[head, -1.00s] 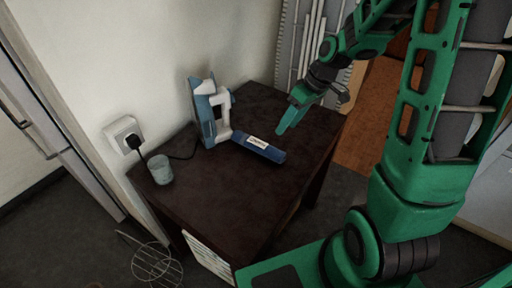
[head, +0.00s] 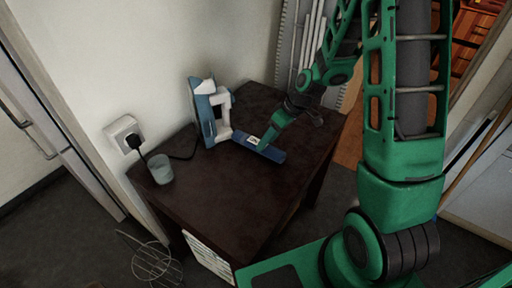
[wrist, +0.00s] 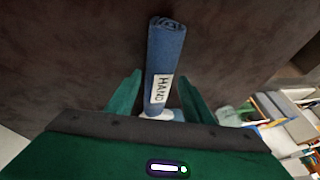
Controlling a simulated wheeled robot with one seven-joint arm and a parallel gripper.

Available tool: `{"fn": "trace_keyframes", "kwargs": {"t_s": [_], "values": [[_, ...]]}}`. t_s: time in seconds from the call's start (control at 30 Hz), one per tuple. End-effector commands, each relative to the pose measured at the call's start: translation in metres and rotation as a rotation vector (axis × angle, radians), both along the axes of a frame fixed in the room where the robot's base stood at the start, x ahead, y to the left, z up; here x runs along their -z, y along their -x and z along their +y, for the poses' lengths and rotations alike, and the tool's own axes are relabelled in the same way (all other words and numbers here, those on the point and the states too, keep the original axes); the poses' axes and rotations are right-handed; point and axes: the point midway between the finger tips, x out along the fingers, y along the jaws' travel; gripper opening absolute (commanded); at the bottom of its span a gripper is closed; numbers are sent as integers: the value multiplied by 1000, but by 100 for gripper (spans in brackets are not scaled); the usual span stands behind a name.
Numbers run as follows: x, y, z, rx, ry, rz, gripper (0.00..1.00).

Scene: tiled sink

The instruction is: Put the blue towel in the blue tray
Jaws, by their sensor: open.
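The blue towel (head: 274,154) is a tight roll with a white label, lying on the dark table (head: 215,190). In the wrist view the towel (wrist: 166,48) lies lengthwise between my two green fingers, its label reading "HAND" and its rolled end pointing away. My gripper (head: 265,141) is at the towel in the head view, hiding part of its label and middle. In the wrist view my gripper (wrist: 160,86) is open, one finger on each side of the towel, with gaps showing. I see no blue tray in either view.
A wire rack (head: 153,262) is on the floor. The table's front is clear.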

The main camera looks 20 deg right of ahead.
Motion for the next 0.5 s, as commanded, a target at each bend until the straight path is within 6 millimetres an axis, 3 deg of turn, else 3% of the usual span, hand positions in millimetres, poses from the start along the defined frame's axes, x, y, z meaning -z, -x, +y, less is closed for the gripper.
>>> {"fn": "trace_keyframes", "kwargs": {"t_s": [0.2,0.5], "values": [[24,-3,9,0,0,2,47],[27,-4,10,2,0,-1,47]]}}
